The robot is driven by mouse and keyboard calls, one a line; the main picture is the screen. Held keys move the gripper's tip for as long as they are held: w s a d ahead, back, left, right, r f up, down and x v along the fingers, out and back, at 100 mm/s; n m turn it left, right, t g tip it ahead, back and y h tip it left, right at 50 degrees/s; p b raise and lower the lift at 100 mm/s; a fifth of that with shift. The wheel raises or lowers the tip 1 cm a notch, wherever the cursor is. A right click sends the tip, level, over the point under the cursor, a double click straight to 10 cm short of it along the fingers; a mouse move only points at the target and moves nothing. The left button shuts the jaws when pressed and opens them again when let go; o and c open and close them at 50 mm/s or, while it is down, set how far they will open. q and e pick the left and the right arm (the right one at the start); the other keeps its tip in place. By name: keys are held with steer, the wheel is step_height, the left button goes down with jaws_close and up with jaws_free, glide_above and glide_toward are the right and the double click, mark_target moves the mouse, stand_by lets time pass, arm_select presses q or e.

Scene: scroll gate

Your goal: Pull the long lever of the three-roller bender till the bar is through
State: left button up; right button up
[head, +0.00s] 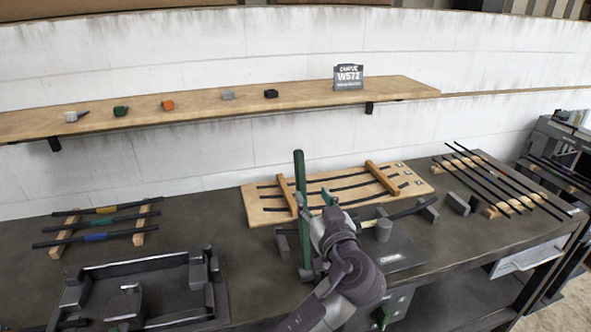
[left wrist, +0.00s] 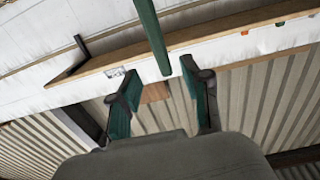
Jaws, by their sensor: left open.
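The long green lever (head: 299,172) stands nearly upright at the middle of the bench in the head view. My left gripper (head: 316,199) is just to its right, overlapping the bender. In the left wrist view the lever (left wrist: 151,35) comes down from the top and its end shows between the two green fingers of the left gripper (left wrist: 155,95). The fingers are spread, and I see no grip on the lever. The bender has a grey roller (head: 383,230) and a dark plate (head: 404,252). A dark bar (head: 410,210) lies beside the roller. My arm hides part of the bender. My right gripper is not in view.
A wooden board (head: 263,216) with dark bars lies behind the bender. Several dark rods (head: 480,180) rest on blocks at right. Bars with coloured bands (head: 96,236) lie at left, behind a dark frame (head: 137,266). A wooden shelf (head: 215,107) runs along the wall.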

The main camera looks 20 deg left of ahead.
mark_target(302, 177)
arm_select(q)
steer(key=p+x, duration=0.1)
steer(key=x, duration=0.3)
steer(key=shift+w+a+r, duration=0.15)
steer(key=shift+w+r, duration=0.05)
steer(key=shift+w, duration=0.05)
steer(key=p+x, duration=0.1)
steer(key=x, duration=0.1)
steer(key=p+x, duration=0.1)
steer(key=x, duration=0.2)
steer(key=shift+w+a+f, duration=0.1)
steer(key=shift+w+f, duration=0.1)
steer(key=shift+w, duration=0.05)
steer(key=shift+w+a+f, duration=0.1)
steer(key=shift+w+a, duration=0.1)
steer(key=shift+w, duration=0.1)
steer(key=c, duration=0.8)
jaws_close()
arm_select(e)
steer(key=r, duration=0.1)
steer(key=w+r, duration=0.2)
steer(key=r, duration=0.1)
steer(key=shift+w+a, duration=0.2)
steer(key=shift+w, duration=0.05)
